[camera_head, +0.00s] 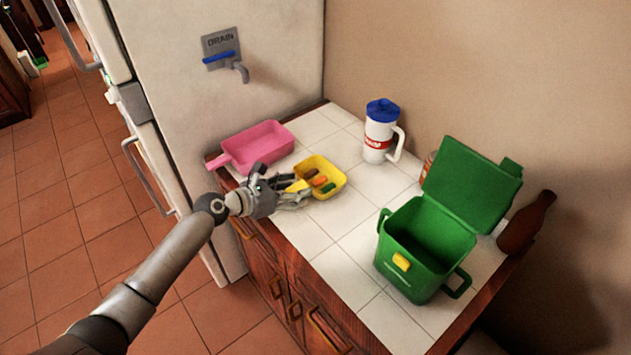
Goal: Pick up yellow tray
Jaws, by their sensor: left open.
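The yellow tray (337,177) sits on the white tiled counter. It holds a few small items, orange, red and green. Its handle (298,186) points left toward my left gripper (296,193). My left gripper is open, with its fingers around or right beside the handle; I cannot tell whether they touch it. The fingers partly hide the handle. My right gripper is not in view.
A pink tray (262,147) lies just behind, near the fridge (240,95). A white jug with a blue lid (379,135), an open green bin (412,262) and a brown bottle (526,222) stand to the right. The counter's middle (365,240) is clear.

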